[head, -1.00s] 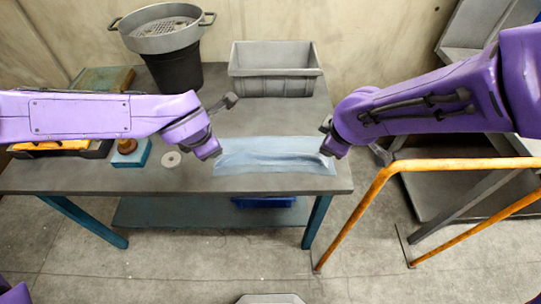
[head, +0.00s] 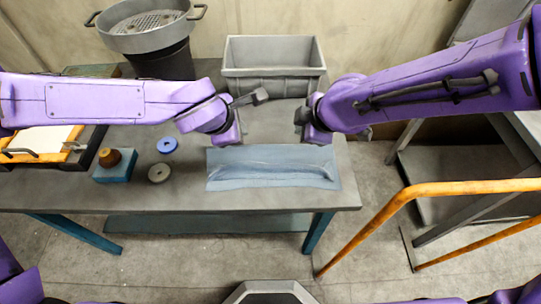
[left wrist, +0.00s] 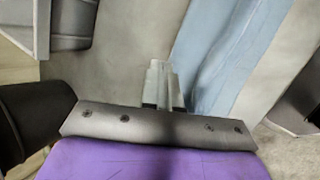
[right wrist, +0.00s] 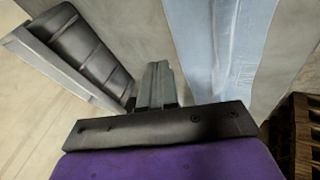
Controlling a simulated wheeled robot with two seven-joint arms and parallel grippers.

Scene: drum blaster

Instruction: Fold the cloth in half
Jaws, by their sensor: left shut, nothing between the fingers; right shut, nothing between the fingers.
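The pale blue cloth (head: 265,178) lies on the table near its front edge as a wide, shallow strip. A raised, wrinkled ridge runs along its length. It also shows in the left wrist view (left wrist: 222,55) and the right wrist view (right wrist: 213,45). My left gripper (left wrist: 160,85) is shut and empty, behind the cloth's left part in the head view. My right gripper (right wrist: 155,85) is shut and empty, behind the cloth's right part. Both stand apart from the cloth. In the head view the wrists hide the fingertips.
A grey bin (head: 273,58) stands at the table's back. A black drum with a grey sieve (head: 150,38) is at back left. A blue block with a brown knob (head: 115,172), a blue disc (head: 167,145) and a grey ring (head: 159,173) lie left. An orange rail (head: 385,220) stands right.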

